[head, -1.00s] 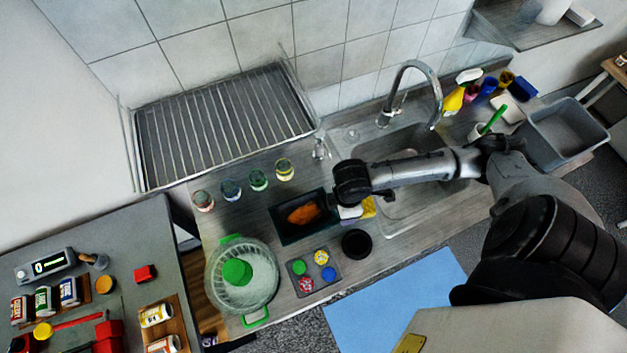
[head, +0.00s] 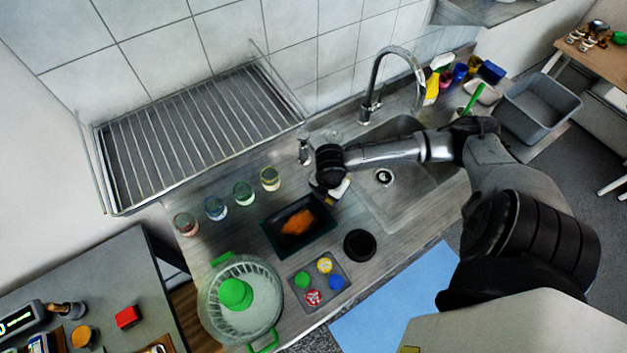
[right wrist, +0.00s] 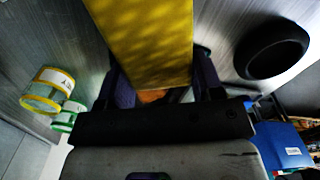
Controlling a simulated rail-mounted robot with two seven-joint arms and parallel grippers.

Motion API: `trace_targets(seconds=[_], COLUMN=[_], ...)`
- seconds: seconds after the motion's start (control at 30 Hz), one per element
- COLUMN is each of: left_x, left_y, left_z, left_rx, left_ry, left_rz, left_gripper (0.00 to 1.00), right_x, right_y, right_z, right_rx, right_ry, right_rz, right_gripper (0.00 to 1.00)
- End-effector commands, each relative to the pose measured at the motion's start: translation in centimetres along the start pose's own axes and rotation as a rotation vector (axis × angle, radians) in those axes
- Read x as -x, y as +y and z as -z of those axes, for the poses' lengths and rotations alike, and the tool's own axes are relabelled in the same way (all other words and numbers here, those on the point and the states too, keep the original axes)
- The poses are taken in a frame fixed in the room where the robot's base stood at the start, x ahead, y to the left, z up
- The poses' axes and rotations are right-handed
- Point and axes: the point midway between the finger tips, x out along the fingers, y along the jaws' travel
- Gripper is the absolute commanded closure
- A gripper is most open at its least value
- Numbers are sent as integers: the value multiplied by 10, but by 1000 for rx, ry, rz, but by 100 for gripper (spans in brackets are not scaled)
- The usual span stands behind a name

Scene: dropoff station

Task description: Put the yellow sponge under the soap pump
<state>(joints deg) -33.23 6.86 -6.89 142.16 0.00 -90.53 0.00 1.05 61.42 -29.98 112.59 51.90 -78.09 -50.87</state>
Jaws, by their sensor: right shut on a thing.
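The yellow sponge (right wrist: 150,40) is between the fingers of my right gripper (right wrist: 163,88) in the right wrist view, and the gripper is shut on it. In the head view my right gripper (head: 331,186) is over the counter, between the dark tray and the sink, and my wrist hides most of the sponge. A small metallic soap pump (head: 304,150) stands at the back of the counter, just behind and left of the gripper. The gripper is apart from it in the picture. My left gripper is not in view.
A dark tray (head: 270,232) with an orange item lies in front of the gripper. Several glass jars (head: 270,179) stand to the left. The sink (head: 408,195) and tall faucet (head: 372,85) are to the right. A black round dish (head: 360,245) sits near the front.

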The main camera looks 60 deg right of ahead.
Motion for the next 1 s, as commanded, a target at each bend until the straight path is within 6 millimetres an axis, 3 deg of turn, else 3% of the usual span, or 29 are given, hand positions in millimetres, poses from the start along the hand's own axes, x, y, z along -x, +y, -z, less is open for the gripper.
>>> trace_targets(seconds=[0.1, 0.3, 0.6, 0.8, 1.0], left_x=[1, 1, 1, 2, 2], left_y=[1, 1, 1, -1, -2], left_z=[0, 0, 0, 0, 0], left_rx=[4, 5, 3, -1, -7], left_ry=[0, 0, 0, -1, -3], left_rz=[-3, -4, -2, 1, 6], left_gripper=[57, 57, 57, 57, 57], right_x=[1, 0, 0, -27, -35], right_y=[27, 54, 72, 70, 70], right_z=[-10, -22, -30, -29, -30], right_rx=[-5, -3, -2, -1, -1], right_ry=[2, 0, 0, 0, -1], right_rz=[-4, -2, -2, 2, -1], right_gripper=[65, 65, 65, 65, 65])
